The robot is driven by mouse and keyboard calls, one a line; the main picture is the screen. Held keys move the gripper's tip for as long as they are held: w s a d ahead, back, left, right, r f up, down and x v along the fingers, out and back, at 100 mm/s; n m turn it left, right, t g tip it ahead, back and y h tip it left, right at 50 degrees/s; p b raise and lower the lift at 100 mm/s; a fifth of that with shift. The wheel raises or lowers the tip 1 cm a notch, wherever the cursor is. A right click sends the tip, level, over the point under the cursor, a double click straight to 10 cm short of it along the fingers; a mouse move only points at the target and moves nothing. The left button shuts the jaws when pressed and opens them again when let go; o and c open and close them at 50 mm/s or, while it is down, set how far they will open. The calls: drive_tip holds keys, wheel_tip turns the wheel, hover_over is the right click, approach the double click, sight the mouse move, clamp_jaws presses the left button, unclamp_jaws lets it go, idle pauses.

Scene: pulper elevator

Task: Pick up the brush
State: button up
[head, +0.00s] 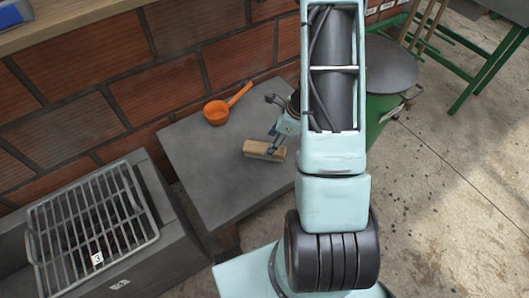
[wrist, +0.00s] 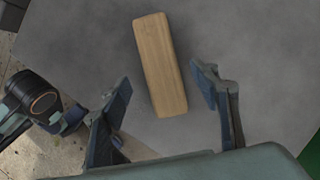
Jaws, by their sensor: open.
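The brush shows as a light wooden block (head: 264,150) lying on the dark grey slab table in the head view. In the wrist view its plain wooden top (wrist: 160,64) lies slightly tilted; no bristles can be made out there. My gripper (wrist: 164,98) is open, with one finger on each side of the block's near end, and the block appears between and beyond the fingertips. In the head view my gripper (head: 276,130) is beside the block, partly hidden behind my arm. I cannot tell the exact height of the fingers above the slab.
An orange ladle (head: 216,112) lies on the grey slab (head: 206,180) near the brick wall. A metal grill rack (head: 92,228) stands at the left. A green barrel with a dark round lid (head: 391,66) is behind my arm at the right. Free slab surrounds the brush.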

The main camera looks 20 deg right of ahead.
sight(264, 147)
drive_tip(key=b+x, duration=0.2)
drive_tip(key=x, duration=0.3)
drive_tip(key=shift+w+a+f, duration=0.15)
drive_tip(key=shift+f, duration=0.1)
drive_tip(key=shift+r, duration=0.1)
drive_tip(key=c, duration=1.4)
drive_tip(key=shift+r+p, duration=0.3)
drive_tip(key=shift+r, duration=0.2)
drive_tip(key=shift+c, duration=0.2)
wheel_tip(264, 147, up, 2)
drive_tip(key=shift+r+p, duration=0.2)
drive_tip(key=shift+p, duration=0.4)
drive_tip(key=s+d+r+p, duration=0.2)
drive_tip(key=s+r, duration=0.7)
drive_tip(key=s, duration=0.5)
drive_tip(key=shift+r, duration=0.3)
drive_tip(key=shift+d, duration=0.1)
